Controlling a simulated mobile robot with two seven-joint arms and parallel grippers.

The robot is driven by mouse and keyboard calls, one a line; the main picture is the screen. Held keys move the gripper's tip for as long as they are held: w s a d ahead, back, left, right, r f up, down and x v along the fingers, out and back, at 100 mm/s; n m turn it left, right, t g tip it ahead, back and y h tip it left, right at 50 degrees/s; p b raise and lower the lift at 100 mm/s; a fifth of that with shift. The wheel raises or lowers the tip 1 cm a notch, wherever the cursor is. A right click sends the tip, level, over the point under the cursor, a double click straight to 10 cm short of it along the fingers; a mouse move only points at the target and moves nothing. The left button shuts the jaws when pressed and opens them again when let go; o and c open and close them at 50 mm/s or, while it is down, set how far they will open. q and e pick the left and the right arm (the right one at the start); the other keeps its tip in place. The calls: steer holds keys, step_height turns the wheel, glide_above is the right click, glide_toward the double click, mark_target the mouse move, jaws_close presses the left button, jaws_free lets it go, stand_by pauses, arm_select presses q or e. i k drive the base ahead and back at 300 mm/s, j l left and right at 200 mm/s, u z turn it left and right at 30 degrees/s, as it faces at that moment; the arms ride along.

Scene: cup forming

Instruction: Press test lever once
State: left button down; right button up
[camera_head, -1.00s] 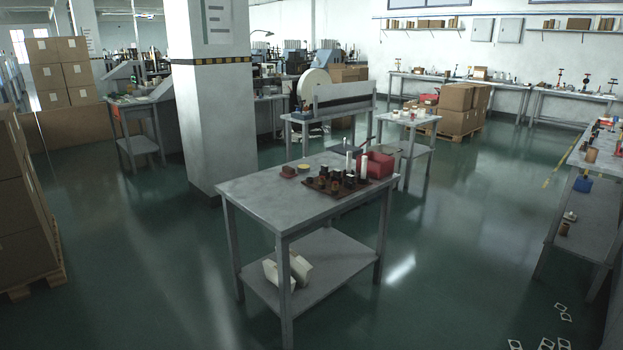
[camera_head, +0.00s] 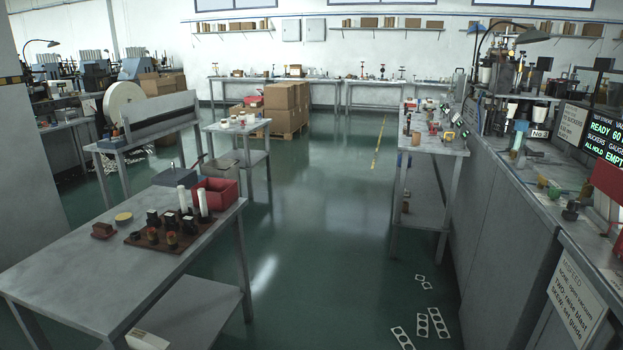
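No part that I can make out for certain as the test lever shows. A machine bench (camera_head: 500,190) runs along the right side and carries several small fittings and knobs, too small to tell apart. A dark display (camera_head: 607,137) at the right edge has green text, including "READY 60" and "EMPTY", and is cut off by the frame. A red part (camera_head: 607,180) stands below it, also cut off. Neither of my grippers is in view.
A grey table (camera_head: 90,262) at the left front holds a dark red tray (camera_head: 136,239) of small parts and a red bin (camera_head: 214,191). A narrow bench (camera_head: 408,146) adjoins the machine bench. Green floor is open between them, with pale cutout sheets (camera_head: 439,322) lying on it.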

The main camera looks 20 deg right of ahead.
mark_target(530, 153)
steer(key=i+z, duration=0.6)
steer(key=z, duration=0.15)
steer(key=i+z, duration=0.75)
steer(key=i+j+z, duration=0.1)
steer(key=z, duration=0.3)
steer(key=i+j+z, duration=0.15)
steer(key=z, duration=0.2)
steer(key=i+j+z, duration=0.25)
steer(key=z, duration=0.2)
steer(key=i+j+z, duration=0.2)
steer(key=j+z, duration=0.3)
steer(key=i+j+z, duration=0.25)
steer(key=j+z, duration=0.25)
steer(key=j, duration=0.2)
steer(key=i+j+z, duration=0.25)
steer(key=j, duration=0.15)
steer(key=k, duration=0.1)
